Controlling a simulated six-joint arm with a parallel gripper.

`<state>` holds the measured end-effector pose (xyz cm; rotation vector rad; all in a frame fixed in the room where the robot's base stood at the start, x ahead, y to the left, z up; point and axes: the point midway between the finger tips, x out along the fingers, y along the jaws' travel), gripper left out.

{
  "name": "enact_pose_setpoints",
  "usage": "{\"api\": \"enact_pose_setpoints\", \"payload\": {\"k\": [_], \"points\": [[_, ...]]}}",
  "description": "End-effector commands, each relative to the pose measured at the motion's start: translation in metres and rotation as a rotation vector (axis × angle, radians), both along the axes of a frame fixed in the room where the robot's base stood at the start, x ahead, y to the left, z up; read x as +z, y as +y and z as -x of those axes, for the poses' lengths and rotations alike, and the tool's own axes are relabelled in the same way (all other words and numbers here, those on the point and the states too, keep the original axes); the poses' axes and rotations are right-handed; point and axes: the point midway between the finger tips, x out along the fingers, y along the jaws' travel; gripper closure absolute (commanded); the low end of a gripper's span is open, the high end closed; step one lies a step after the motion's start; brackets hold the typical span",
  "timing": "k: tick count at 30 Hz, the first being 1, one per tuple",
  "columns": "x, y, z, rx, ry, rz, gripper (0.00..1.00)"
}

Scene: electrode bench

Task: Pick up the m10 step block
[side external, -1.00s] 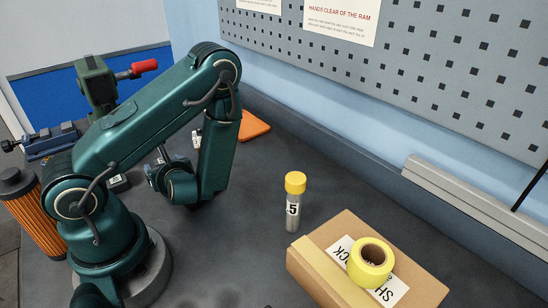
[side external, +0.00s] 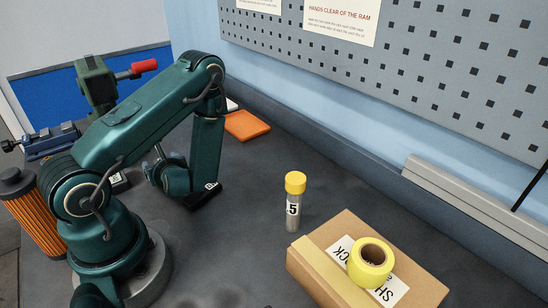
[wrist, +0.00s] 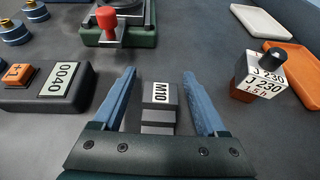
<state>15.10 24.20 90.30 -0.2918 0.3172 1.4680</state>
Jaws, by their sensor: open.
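The m10 step block (wrist: 159,99) is a small grey stepped block with a white M10 label on its top, seen in the wrist view. It stands on the dark bench between the two blue fingers of my gripper (wrist: 160,84). The fingers are open, one on each side, with gaps between them and the block. The block's near lower part is partly hidden behind the gripper body.
A device labelled 0040 (wrist: 55,88) lies left of the gripper, and a labelled J 230 block (wrist: 258,78) stands right. A green press base with a red knob (wrist: 106,20) is beyond. An orange tray (side external: 247,125), a yellow-capped tube (side external: 293,205) and a cardboard box (side external: 325,252) stand apart.

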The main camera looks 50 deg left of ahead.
Motion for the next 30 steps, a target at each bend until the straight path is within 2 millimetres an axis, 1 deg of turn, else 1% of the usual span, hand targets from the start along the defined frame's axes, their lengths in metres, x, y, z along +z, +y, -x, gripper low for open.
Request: {"api": "enact_pose_setpoints", "payload": {"k": [1, 2, 3, 5, 6, 20, 26, 30], "points": [[0.0, 0.0, 0.0, 0.0, 0.0, 0.0, 0.36], [0.0, 0.0, 0.0, 0.0, 0.0, 0.0, 0.48], [0.0, 0.0, 0.0, 0.0, 0.0, 0.0, 0.63], [0.0, 0.0, 0.0, 0.0, 0.0, 0.0, 0.86], [0.0, 0.0, 0.0, 0.0, 0.0, 0.0, 1.0], [0.003, 0.0, 0.0, 0.0, -0.001, -0.002, 1.0], [0.014, 0.0, -0.001, 0.001, -0.004, -0.003, 1.0], [0.031, 0.0, -0.001, 0.003, -0.009, -0.003, 1.0]]}}
